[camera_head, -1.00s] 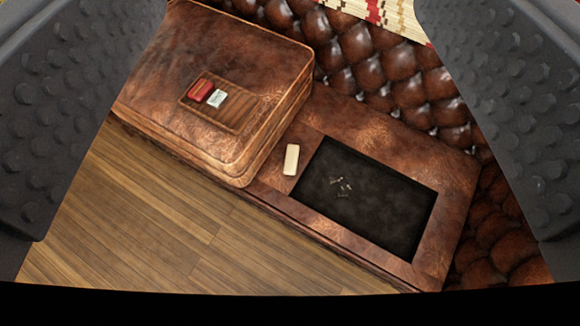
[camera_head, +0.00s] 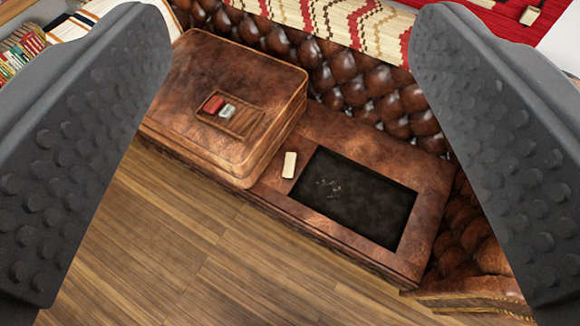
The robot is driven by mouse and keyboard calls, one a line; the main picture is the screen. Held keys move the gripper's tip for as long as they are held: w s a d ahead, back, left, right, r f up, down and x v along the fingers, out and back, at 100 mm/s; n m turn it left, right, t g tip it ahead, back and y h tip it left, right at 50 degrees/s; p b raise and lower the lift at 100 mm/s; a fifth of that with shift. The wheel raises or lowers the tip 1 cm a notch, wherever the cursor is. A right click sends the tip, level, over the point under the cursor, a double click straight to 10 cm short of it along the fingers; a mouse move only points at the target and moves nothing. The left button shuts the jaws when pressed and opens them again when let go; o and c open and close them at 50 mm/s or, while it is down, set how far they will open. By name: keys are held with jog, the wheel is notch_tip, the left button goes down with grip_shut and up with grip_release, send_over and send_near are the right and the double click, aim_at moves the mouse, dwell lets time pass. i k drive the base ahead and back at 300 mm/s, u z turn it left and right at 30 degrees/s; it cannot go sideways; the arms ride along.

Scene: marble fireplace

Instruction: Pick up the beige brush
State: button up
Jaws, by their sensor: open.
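The beige brush (camera_head: 289,165) is a small pale block. It lies on the brown leather seat of the sofa (camera_head: 330,131), between the raised cushion and a dark rectangular panel. My gripper (camera_head: 290,165) is open, with one dark, knobbed finger at the left edge of the view and the other at the right. The brush shows in the gap between the fingers, some distance beyond them. Nothing is held, and the brush is fully visible.
The thick cushion (camera_head: 215,85) rises left of the brush, with a wooden tray (camera_head: 242,122) holding red and white items. The dark panel (camera_head: 355,195) has small pale bits on it. The tufted backrest (camera_head: 370,85) stands behind. Wooden floor (camera_head: 190,235) is clear in front.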

aim_at(288, 172)
jog(key=u, duration=2.05)
jog(key=i, duration=1.3)
jog(key=z, duration=2.65)
jog(key=i, duration=0.2)
jog(key=z, duration=0.5)
